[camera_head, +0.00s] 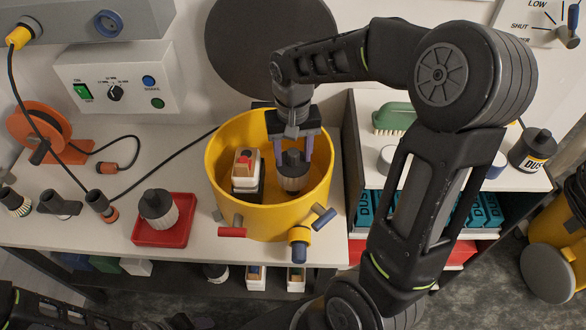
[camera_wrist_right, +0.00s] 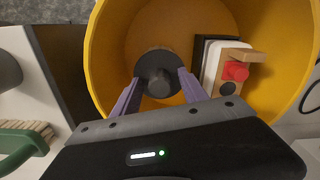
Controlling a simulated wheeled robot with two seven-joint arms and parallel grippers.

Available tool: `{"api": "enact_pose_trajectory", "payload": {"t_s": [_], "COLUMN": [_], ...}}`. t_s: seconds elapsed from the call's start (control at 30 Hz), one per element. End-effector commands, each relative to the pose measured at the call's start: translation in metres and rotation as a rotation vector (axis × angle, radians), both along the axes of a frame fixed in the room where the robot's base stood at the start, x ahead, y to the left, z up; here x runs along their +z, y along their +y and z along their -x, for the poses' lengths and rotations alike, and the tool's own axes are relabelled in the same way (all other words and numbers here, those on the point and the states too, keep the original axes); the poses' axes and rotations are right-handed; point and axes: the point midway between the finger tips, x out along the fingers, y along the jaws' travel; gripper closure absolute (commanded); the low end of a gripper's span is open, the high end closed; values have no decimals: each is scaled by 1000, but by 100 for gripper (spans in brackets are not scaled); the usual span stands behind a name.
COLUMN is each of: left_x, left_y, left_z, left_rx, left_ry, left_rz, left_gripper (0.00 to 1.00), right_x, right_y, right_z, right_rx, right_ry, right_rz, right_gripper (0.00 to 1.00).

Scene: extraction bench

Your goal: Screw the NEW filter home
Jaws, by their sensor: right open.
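A pleated filter with a dark cap (camera_head: 293,171) stands inside the yellow drum (camera_head: 225,200); in the right wrist view the cap (camera_wrist_right: 158,74) faces the camera. My right gripper (camera_head: 294,158) reaches down into the drum. Its two purple fingers are open, one on each side of the cap; contact is not clear. A second, similar filter (camera_head: 157,208) with a dark cap stands on the red tray (camera_head: 177,237) left of the drum. I cannot tell from labels which is new. The filter's lower end is mostly hidden. My left gripper is not in view.
A white block-shaped unit with a red knob (camera_head: 246,168) stands in the drum beside the filter. Blue, red and yellow fittings stick out from the drum's front. A green brush (camera_head: 393,118) lies on the right shelf. An orange reel (camera_head: 42,132) and cables lie left.

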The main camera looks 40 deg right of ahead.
Motion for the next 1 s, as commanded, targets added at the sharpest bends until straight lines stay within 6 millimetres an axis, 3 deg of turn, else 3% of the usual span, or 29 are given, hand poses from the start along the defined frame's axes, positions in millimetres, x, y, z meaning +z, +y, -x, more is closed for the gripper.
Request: {"api": "enact_pose_trajectory", "payload": {"t_s": [1.0], "left_x": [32], "left_y": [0], "left_z": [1], "left_rx": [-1], "left_ry": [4], "left_rz": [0], "left_gripper": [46], "right_x": [2], "right_y": [0], "right_z": [1], "right_rx": [1280], "right_ry": [2], "right_rz": [-2], "right_gripper": [49]}}
